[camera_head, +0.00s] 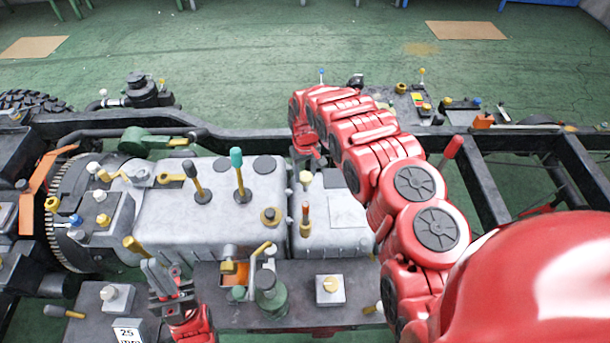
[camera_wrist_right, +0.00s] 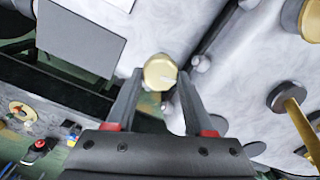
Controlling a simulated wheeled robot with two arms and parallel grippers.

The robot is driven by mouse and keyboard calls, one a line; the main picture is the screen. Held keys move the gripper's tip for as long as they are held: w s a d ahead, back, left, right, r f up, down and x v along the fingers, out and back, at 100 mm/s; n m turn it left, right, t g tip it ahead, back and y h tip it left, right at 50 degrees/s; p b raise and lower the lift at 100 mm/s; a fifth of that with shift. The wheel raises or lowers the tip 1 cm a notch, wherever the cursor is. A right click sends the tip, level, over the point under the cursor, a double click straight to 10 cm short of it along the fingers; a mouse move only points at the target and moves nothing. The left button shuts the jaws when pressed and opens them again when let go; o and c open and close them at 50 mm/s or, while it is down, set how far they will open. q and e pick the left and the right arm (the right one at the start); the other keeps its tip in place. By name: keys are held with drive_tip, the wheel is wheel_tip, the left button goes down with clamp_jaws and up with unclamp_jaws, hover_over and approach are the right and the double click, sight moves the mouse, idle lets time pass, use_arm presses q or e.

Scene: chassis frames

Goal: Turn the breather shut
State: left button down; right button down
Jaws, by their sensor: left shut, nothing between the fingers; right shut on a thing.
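The breather, a round brass cap with a pale mark on its top, shows in the right wrist view (camera_wrist_right: 158,70) between the fingertips. In the head view it is a small yellowish cap (camera_head: 306,177) on the grey gearbox casing (camera_head: 335,238). My right gripper (camera_wrist_right: 160,82) is shut on the breather, one finger on each side. In the head view its arm reaches over the casing and its fingers are mostly hidden. My left gripper (camera_head: 168,278) is shut and empty, low over the near left side of the casing.
Levers with a dark knob (camera_head: 188,168) and a teal knob (camera_head: 236,158) stand on the larger casing at left. A flat grey plate (camera_wrist_right: 80,38) lies beside the breather. A green valve (camera_head: 268,290) stands near the front. Black chassis rails (camera_head: 240,132) run behind the casing.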

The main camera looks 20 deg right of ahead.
drive_tip(key=shift+f+m+b, duration=0.1)
drive_tip(key=shift+m+b, duration=0.55)
drive_tip(key=shift+m, duration=0.25)
drive_tip(key=shift+c, duration=1.4)
unclamp_jaws()
